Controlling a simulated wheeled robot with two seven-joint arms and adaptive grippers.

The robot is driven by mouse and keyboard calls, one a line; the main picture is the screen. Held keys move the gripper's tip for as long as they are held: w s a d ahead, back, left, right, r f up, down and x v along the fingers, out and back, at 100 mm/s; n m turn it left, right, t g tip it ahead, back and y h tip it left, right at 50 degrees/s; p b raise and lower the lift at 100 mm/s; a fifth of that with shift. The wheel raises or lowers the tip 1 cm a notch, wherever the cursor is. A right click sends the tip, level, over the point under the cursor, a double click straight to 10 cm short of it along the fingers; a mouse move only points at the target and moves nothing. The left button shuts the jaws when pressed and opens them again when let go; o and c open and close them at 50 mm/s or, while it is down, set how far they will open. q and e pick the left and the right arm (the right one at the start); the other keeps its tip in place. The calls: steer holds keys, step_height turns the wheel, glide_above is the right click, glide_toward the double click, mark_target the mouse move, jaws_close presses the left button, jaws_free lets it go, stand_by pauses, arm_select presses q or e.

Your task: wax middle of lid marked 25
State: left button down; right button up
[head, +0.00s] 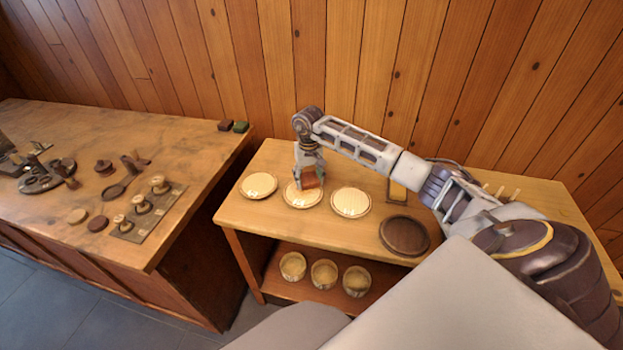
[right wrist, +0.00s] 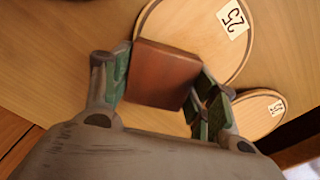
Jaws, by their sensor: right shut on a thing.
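My right gripper (head: 309,174) is shut on a reddish-brown wax block (head: 312,180), which also shows between the fingers in the right wrist view (right wrist: 162,75). The block is over the middle of three pale round lids, the lid marked 25 (head: 299,204). In the right wrist view this lid (right wrist: 185,22) lies behind the block, its 25 label (right wrist: 233,18) upside down near the rim. I cannot tell whether block and lid touch. The left lid (head: 258,185) and right lid (head: 350,202) lie beside it. My left gripper is not in view.
A dark round disc (head: 404,236) lies right of the lids on the table (head: 238,217). Three small tubs (head: 324,273) stand on the shelf below. The left bench (head: 60,125) holds spools, tools and, at its back corner, a dark red block (head: 225,125) and a green block (head: 241,127).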

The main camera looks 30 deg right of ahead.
mark_target(305, 186)
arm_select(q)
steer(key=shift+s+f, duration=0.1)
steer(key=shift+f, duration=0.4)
arm_select(e)
steer(key=shift+s+a+f, duration=0.1)
steer(key=shift+f, duration=0.4)
arm_select(q)
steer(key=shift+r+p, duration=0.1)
steer(key=shift+p, duration=0.3)
arm_select(e)
steer(key=shift+s+a+r, duration=0.1)
steer(key=shift+s+a, duration=0.45)
steer(key=shift+a, duration=0.15)
steer(key=shift+s+a+r, duration=0.1)
steer(key=shift+s+a, duration=0.4)
steer(key=shift+a, duration=0.2)
steer(key=shift+a, duration=0.1)
steer(key=shift+s+a, duration=1.05)
steer(key=shift+a, duration=0.2)
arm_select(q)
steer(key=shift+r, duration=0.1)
arm_select(e)
steer(key=shift+r, duration=0.15)
